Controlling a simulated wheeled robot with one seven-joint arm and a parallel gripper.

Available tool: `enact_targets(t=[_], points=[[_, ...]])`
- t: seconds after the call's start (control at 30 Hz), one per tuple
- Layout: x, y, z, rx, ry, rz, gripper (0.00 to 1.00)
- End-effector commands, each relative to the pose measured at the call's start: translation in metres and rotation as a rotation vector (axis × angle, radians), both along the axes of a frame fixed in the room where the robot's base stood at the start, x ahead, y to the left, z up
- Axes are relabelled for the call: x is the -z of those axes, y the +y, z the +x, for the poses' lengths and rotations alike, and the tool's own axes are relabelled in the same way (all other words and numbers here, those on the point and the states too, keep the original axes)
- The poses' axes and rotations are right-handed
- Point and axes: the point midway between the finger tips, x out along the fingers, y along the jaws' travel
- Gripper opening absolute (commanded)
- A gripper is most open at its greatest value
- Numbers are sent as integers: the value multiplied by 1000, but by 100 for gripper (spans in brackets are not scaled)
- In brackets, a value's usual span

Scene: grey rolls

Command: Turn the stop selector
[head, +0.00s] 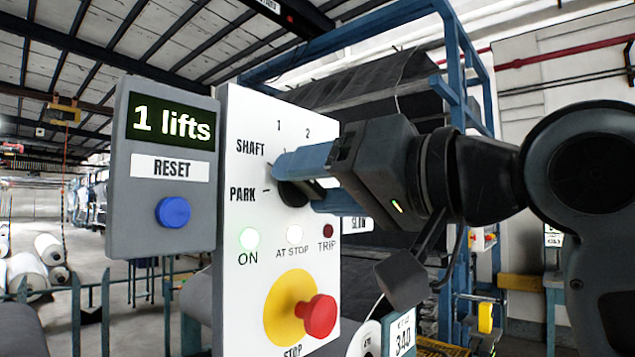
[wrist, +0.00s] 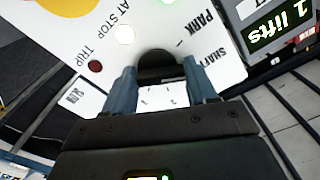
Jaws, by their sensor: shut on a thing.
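The stop selector is a black round knob (head: 292,194) on the white panel (head: 236,285), below marks 1 and 2 and beside the labels SHAFT and PARK. My gripper (head: 305,184) reaches it from the right, with its blue fingers on either side of the knob. The wrist view also shows the knob (wrist: 157,66) between the two fingers (wrist: 160,84). The gripper is shut on the knob. The fingers hide much of the knob in the head view, and I cannot tell which mark it points to.
A red stop button (head: 319,316) sticks out lower down. A grey box (head: 122,200) at left reads "1 lifts" and has a blue RESET button (head: 173,211).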

Motion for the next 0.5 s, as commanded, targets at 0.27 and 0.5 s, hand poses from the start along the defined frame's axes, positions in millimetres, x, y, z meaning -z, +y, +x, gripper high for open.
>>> enact_targets(t=[0.27, 0.5], points=[[0, 1, -1, -3, -23, -16, 26], [1, 1, -1, -3, -120, -92, 26]])
